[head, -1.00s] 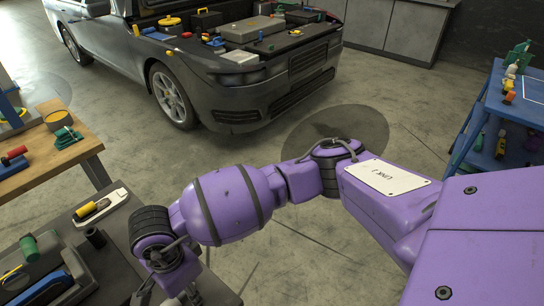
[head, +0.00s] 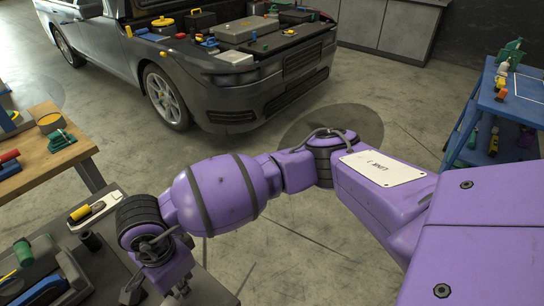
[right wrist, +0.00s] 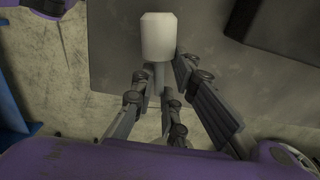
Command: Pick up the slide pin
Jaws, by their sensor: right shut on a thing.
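The slide pin (right wrist: 158,37) shows in the right wrist view as a pale, blunt cylinder with a thin grey shank below it. My right gripper (right wrist: 161,80) is shut on the shank, with a finger on each side of it. The pin's pale end points away from the gripper, above a dark grey surface. In the head view my right gripper (head: 135,288) is at the lower left, over the dark bench, mostly cut off and hidden by its own wrist. The pin cannot be made out there. My left gripper is in neither view.
The dark bench (head: 108,262) holds a green-capped tool (head: 24,252), a black cup (head: 90,240) and a white tray (head: 104,203). A wooden table (head: 72,155) stands behind. A car (head: 250,95) and blue cart (head: 515,105) stand beyond open floor.

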